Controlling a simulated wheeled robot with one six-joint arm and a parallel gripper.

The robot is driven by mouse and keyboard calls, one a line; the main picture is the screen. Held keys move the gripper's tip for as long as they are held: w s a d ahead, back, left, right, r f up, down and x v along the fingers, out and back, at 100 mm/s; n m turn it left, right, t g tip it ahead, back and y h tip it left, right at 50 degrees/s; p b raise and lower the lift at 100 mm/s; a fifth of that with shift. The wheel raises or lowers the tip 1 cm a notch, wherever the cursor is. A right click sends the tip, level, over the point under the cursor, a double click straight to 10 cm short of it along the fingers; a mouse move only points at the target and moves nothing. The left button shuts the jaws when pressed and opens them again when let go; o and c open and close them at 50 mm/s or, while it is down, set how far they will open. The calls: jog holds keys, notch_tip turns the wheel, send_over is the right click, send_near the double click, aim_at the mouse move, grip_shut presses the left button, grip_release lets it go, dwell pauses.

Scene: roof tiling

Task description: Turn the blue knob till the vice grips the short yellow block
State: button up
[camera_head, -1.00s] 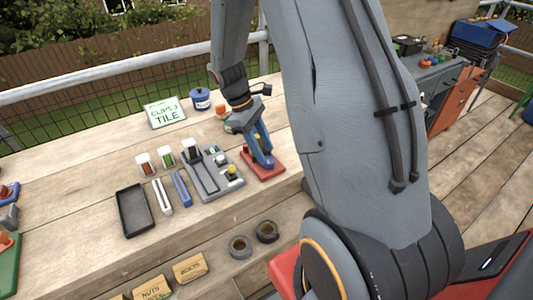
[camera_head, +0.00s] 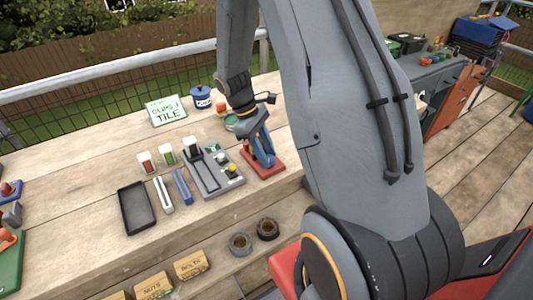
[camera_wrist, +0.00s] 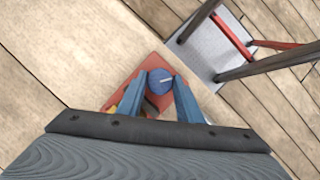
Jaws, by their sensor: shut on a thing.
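My gripper (camera_wrist: 160,84) points down at the vice and is shut on the blue knob (camera_wrist: 159,76), whose round top with a pale line shows between the two blue fingers in the wrist view. In the head view my gripper (camera_head: 263,158) stands over the vice's red base (camera_head: 277,169) at the bench's front edge. The red base (camera_wrist: 143,70) also shows under the fingers in the wrist view. A small bit of yellow shows beside the left finger in the wrist view; I cannot tell if it is the short yellow block. The jaws are mostly hidden by my gripper.
A grey fixture tray (camera_head: 203,182) stands just left of the vice. A black tray (camera_head: 137,209), small bottles and a sign reading "CLIPS 3 TILE" (camera_head: 166,110) are farther left. A blue pot (camera_head: 202,98) stands behind. Two dark rings (camera_head: 241,243) lie on the lower step.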

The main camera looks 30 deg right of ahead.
jog(key=m, duration=0.2)
jog(key=m+y, duration=0.1)
jog(key=m, duration=0.1)
jog(key=m+y, duration=0.1)
jog(key=m, duration=0.1)
jog(key=shift+w+d+r+m+g+p, duration=0.1)
jog(key=shift+w+d+m+g+p, duration=0.05)
jog(key=shift+d+m+g+p, duration=0.2)
jog(key=m+y, duration=0.1)
jog(key=m, duration=0.2)
jog(key=shift+y, duration=0.3)
jog(key=shift+d+m+y+p, duration=0.15)
jog(key=shift+m+y, duration=0.15)
jog(key=shift+m, duration=0.7)
jog(key=shift+m+y+p, duration=0.15)
jog(key=shift+m+y, duration=0.15)
jog(key=shift+m, duration=0.65)
jog(key=o, duration=0.7)
jog(key=shift+o, duration=0.2)
